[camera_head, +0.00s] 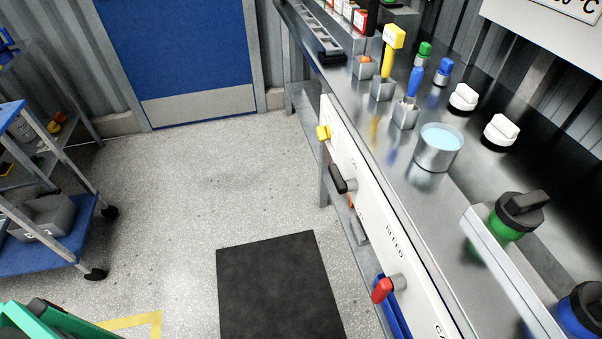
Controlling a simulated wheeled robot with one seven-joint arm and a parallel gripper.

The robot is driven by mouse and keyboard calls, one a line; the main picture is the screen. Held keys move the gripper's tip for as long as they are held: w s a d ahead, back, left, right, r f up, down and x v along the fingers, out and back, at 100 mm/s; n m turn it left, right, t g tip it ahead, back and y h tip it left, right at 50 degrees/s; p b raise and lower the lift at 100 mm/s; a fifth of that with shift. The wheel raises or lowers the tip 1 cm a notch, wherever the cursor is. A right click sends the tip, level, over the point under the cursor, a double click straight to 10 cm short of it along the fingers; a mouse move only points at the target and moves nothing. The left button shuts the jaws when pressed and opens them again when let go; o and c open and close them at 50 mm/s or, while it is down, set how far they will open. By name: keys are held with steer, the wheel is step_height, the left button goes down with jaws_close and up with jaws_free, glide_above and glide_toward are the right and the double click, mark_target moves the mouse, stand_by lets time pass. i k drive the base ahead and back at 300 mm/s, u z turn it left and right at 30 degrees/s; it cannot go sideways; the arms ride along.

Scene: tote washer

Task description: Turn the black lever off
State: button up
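The black lever (338,178) sits on the white front panel (372,215) of the steel counter. Its dark handle sticks out from a pale metal pivot, toward the upper left in the picture. A yellow lever (323,132) is farther along the same panel, and a red lever (383,290) is nearer. The lettering beside the black lever is too small to read for certain. My gripper is not in view, and nothing is touching the black lever.
The steel counter (400,190) holds yellow and blue upright handles, white knobs and a cup (438,148) of pale blue liquid. A black mat (280,288) lies on open floor before the panel. A blue-shelved cart (45,247) stands left; a blue door (180,50) is behind.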

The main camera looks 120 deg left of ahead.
mark_target(342, 186)
steer(key=u, duration=2.85)
steer(key=k, duration=0.7)
steer(key=u, duration=0.2)
steer(key=i, duration=0.45)
